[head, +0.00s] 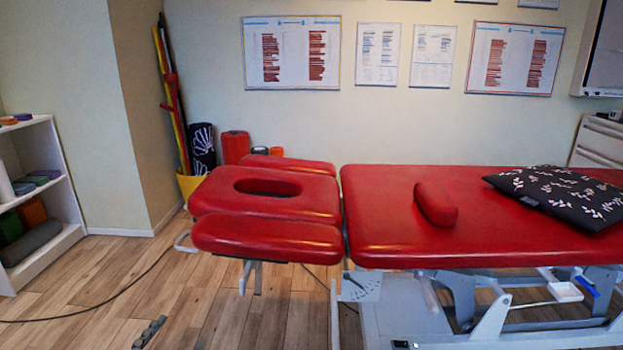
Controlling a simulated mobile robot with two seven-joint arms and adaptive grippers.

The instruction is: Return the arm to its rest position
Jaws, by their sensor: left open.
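My left gripper (150,332) shows only as a small dark grey part at the bottom edge, left of centre, in the head view. It appears in front of the wooden floor, and I see nothing held in it. It is open. The rest of my left arm is below the picture or hidden.
A red cushion (435,203) and a black patterned pillow (565,193) lie on the table. Its headrest (267,237) juts left over the floor. A white shelf (62,170) stands at the left. A dark cable (90,312) crosses the otherwise open floor. A yellow bin (189,186) stands behind.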

